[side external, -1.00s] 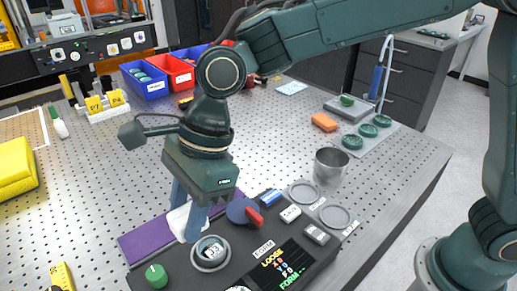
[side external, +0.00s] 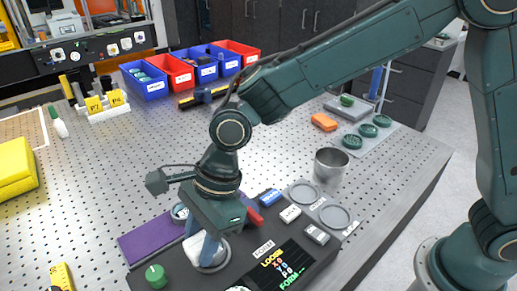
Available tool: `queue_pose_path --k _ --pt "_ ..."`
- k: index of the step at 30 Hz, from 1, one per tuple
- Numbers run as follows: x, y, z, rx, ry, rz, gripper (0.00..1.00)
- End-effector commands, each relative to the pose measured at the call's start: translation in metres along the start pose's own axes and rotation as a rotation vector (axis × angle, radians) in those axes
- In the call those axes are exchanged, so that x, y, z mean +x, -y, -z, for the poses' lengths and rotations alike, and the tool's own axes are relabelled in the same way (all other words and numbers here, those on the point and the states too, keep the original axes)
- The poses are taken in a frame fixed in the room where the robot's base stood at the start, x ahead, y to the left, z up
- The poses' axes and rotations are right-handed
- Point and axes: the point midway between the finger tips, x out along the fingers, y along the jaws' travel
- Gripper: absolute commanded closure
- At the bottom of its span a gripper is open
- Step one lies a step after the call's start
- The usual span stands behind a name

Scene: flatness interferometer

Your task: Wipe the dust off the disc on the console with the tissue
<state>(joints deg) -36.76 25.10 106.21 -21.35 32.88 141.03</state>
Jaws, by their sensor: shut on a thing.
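My gripper (side external: 203,252) points down over the dark console (side external: 325,262), shut on a crumpled white tissue (side external: 192,247). The tissue is over the round grey seat (side external: 222,262) on the console where the disc lies. The fingers and tissue hide nearly all of the disc, so I cannot see its dust. I cannot tell whether the tissue touches it.
A purple mat (side external: 143,242) lies behind the console. A metal cup (side external: 330,165) stands behind the grey round holders (side external: 335,216). A round item (side external: 180,212) sits behind the gripper.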

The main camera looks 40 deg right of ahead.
Motion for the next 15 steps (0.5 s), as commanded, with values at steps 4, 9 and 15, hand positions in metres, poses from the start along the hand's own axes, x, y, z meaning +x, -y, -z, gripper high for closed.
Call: queue_pose_path --k 4,9,15 --pt "-0.004 0.001 0.014 0.002 0.000 0.000 0.85" --pt "-0.011 0.003 0.028 0.003 -0.001 0.000 0.85" --pt "-0.014 0.003 0.038 -0.002 0.000 -0.001 0.85"
